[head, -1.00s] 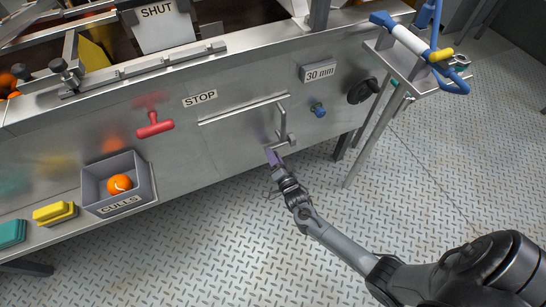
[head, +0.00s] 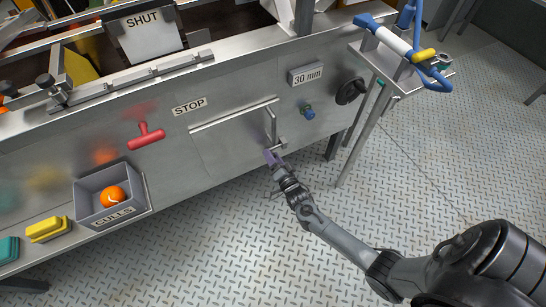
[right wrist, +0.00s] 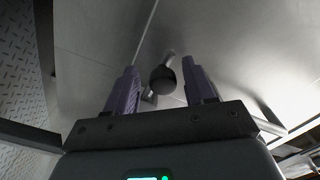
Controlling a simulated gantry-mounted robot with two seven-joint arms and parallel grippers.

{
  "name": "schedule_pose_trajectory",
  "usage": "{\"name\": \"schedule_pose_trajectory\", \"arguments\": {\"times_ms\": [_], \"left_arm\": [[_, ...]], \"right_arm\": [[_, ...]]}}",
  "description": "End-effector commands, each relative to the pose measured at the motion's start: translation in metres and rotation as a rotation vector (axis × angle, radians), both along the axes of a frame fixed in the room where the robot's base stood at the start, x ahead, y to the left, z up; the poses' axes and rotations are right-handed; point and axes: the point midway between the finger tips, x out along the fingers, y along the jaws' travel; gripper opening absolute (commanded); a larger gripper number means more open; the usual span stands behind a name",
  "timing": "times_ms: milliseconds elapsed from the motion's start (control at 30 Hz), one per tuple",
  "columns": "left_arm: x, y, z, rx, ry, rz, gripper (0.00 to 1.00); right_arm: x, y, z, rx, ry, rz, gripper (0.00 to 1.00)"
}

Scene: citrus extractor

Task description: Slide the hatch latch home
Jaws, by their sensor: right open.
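The hatch (head: 235,142) is a flat panel in the steel machine front, below a long bar. Its latch (head: 271,124) is an upright metal rod at the hatch's right, with a short stub at its lower end. In the right wrist view a dark round knob (right wrist: 162,79) on a metal stem shows between the fingers. My right gripper (head: 271,157) is just below the latch's lower end. In the right wrist view its purple fingers (right wrist: 163,76) are open on both sides of the knob. Contact cannot be told. My left gripper is out of view.
A red T-handle (head: 147,136) and a STOP label (head: 189,105) are to the left. The culls bin (head: 140,190) holds an orange. A blue knob (head: 307,111) is to the right, and a side stand (head: 362,130) is beyond it. The floor in front is clear.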

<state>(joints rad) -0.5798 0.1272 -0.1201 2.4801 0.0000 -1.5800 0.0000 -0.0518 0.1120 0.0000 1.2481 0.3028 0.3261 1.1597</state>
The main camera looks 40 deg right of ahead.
Motion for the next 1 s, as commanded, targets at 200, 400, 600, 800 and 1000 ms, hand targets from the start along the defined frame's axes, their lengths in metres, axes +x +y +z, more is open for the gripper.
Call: {"name": "schedule_pose_trajectory", "arguments": {"times_ms": [200,400,600,800,1000], "left_arm": [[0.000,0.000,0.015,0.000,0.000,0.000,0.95],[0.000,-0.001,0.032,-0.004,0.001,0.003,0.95],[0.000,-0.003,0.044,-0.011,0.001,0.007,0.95],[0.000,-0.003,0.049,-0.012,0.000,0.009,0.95],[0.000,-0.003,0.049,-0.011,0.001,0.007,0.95]], "right_arm": [[-0.023,0.006,0.003,0.001,0.003,0.000,0.54],[-0.057,0.015,0.003,0.002,0.004,-0.002,0.54],[-0.085,0.023,0.002,0.001,0.004,-0.002,0.54],[-0.100,0.027,0.001,0.000,0.003,-0.001,0.54],[-0.102,0.028,0.000,-0.001,0.002,-0.001,0.54]]}}
